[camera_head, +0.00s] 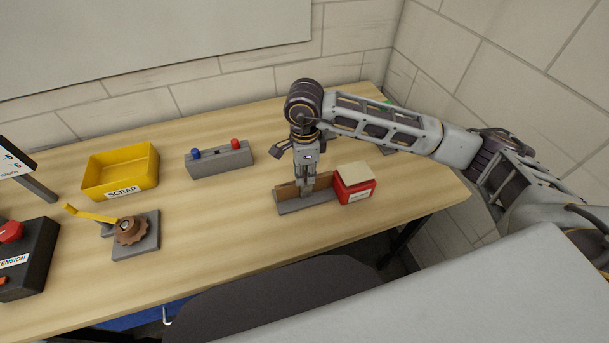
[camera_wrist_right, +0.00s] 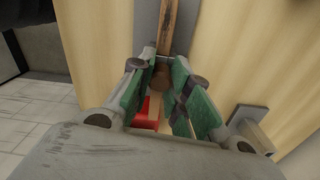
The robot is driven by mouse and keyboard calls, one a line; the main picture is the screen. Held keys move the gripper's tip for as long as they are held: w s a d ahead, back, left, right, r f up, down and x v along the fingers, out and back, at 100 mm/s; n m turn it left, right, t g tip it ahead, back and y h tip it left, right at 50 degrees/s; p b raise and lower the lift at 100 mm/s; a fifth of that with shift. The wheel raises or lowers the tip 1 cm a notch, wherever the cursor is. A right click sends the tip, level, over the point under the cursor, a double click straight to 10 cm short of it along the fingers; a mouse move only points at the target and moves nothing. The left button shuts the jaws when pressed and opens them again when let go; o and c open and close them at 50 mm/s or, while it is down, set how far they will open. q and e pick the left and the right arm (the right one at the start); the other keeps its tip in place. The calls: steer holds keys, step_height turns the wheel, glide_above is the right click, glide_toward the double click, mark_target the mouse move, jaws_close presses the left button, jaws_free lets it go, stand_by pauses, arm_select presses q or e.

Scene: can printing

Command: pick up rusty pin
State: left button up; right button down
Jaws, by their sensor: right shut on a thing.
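My right gripper (camera_head: 308,187) points down at the grey holder (camera_head: 310,202) with a brown inside, at the right of the table. In the right wrist view the fingers (camera_wrist_right: 160,95) are close together around a small brown piece (camera_wrist_right: 161,76), which looks like the rusty pin. The pin cannot be made out in the head view, and the fingers hide part of it in the wrist view. The brown strip (camera_wrist_right: 167,25) of the holder runs just beyond the fingertips. I cannot tell whether the pin still touches the holder. My left gripper is not in view.
A red box (camera_head: 356,190) with a pale top stands close right of the gripper. A yellow SCRAP bin (camera_head: 121,172), a grey block with blue and red knobs (camera_head: 219,161), and a brown gear on a grey base (camera_head: 137,240) are left. The table middle is clear.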

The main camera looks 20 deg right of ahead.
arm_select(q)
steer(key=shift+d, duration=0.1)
arm_select(e)
steer(key=shift+r, duration=0.15)
steer(key=shift+r, duration=0.55)
step_height(320, 180, up, 8)
steer(key=shift+r+b, duration=0.2)
steer(key=shift+b, duration=0.5)
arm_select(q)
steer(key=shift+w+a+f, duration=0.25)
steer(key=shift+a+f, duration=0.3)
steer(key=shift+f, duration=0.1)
arm_select(e)
steer(key=shift+r, duration=0.1)
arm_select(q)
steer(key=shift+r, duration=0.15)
arm_select(e)
steer(key=shift+r, duration=0.3)
arm_select(q)
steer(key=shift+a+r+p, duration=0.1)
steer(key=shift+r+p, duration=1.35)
steer(key=shift+p, duration=0.15)
arm_select(e)
step_height(320, 180, up, 7)
